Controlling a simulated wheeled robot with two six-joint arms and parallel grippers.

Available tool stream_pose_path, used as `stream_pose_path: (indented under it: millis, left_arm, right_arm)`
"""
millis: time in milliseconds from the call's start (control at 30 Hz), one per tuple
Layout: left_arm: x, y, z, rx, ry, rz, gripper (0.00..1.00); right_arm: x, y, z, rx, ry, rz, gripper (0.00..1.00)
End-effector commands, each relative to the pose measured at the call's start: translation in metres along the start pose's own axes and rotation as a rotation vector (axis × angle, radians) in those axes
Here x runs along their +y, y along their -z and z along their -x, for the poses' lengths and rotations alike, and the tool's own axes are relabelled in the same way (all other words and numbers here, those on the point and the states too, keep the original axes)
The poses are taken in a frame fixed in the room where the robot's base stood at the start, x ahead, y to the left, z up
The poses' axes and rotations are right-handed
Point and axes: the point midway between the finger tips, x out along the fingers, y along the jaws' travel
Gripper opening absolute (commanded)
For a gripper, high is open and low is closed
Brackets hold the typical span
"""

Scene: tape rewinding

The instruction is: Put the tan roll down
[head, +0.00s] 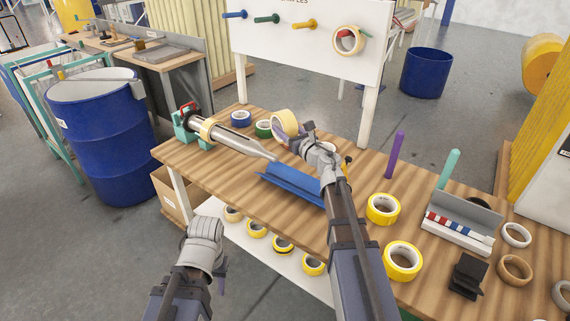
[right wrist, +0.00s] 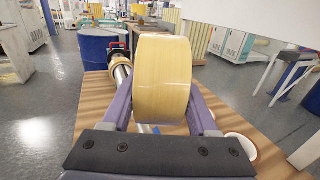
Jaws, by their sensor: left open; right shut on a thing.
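The tan roll (head: 284,122) is held above the far edge of the wooden table (head: 378,270) by my right gripper (head: 296,137). In the right wrist view the roll (right wrist: 162,80) stands on edge between the two purple fingers, one on each side. In the head view the roll's lower part is partly hidden by the gripper. My left gripper (head: 214,262) is open and empty, low in front of the table's left part; its fingers are mostly hidden.
A spindle (head: 236,142) with a tan ring (head: 207,130) lies left of the held roll. A blue roll (head: 241,118) and a green roll (head: 264,128) lie behind it. A blue trough (head: 292,184), yellow rolls (head: 383,209) and a purple peg (head: 394,156) stand nearer and right. A white pegboard (head: 320,40) rises behind.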

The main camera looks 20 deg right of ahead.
Motion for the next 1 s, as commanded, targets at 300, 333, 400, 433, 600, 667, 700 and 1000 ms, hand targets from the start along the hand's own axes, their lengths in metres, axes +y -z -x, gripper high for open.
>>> stream_pose_path:
  millis: [300,333,400,433,600,667,700,1000]
  left_arm:
    - [0.005,0.003,-0.051,0.0,0.0,-0.001,0.41]
    - [0.005,0.003,-0.052,0.0,0.0,-0.001,0.41]
    - [0.005,0.003,-0.052,0.0,0.0,-0.001,0.41]
    - [0.005,0.003,-0.051,0.0,0.0,-0.001,0.41]
    - [0.005,0.003,-0.056,0.0,0.0,-0.001,0.41]
    - [0.006,0.004,-0.062,0.0,0.0,-0.001,0.41]
    - [0.006,0.004,-0.067,0.0,0.0,-0.001,0.41]
    - [0.009,0.005,-0.089,0.0,0.0,-0.001,0.41]
  right_arm:
    - [0.0,0.051,0.0,0.0,0.001,0.0,0.0]
    - [0.0,0.052,0.0,0.0,0.001,0.0,0.0]
    - [0.0,0.052,0.0,0.0,0.001,0.0,0.0]
    - [0.0,0.052,0.0,0.0,0.001,0.0,0.0]
    - [0.0,0.056,0.0,0.0,0.001,0.0,0.0]
    - [0.0,0.062,0.0,0.0,0.001,0.0,0.0]
    - [0.0,0.067,0.0,0.0,0.001,0.0,0.0]
    - [0.0,0.089,0.0,0.0,0.001,0.0,0.0]
